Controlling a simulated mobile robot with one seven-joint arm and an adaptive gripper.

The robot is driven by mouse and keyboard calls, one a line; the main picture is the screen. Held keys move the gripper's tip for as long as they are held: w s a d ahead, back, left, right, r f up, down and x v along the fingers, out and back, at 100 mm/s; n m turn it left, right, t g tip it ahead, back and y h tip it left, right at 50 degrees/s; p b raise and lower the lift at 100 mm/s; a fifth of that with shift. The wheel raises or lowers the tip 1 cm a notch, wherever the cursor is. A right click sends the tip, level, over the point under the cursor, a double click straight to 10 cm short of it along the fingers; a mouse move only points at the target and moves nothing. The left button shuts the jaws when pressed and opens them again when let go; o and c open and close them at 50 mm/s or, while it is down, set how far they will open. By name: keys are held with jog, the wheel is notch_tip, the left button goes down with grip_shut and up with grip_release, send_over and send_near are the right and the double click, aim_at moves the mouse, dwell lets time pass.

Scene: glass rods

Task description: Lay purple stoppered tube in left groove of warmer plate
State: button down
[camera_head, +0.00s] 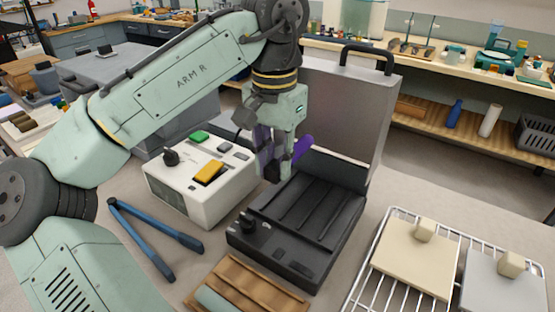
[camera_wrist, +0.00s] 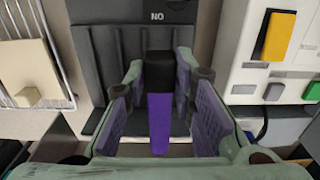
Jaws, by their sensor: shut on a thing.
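The purple stoppered tube (camera_wrist: 160,125) is between the finger pads of my gripper (camera_wrist: 160,100) in the wrist view, its black stopper end (camera_wrist: 159,68) pointing to the top of that picture. In the head view a purple end of the tube (camera_head: 303,146) sticks out to the right of my gripper (camera_head: 273,168), which points down and is shut on it. The dark warmer plate (camera_head: 262,240) lies below and to the right, its grooved bed (camera_head: 315,205) partly visible. In the wrist view the plate (camera_wrist: 100,50) lies beneath the tube.
A raised grey lid (camera_head: 335,115) with a handle stands behind the plate. A white control box (camera_head: 195,190) is close on the left. Blue-handled pliers (camera_head: 150,240), a wooden rack (camera_head: 245,285) and a wire rack (camera_head: 375,285) with blocks lie around the front.

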notch_tip(320, 180, down, 6)
jog(key=b, duration=0.5)
jog(key=shift+f+b, duration=0.4)
jog(key=shift+f, duration=0.45)
jog(key=shift+f, duration=0.25)
jog(key=c, duration=1.3)
grip_release()
jog(key=shift+r, duration=0.1)
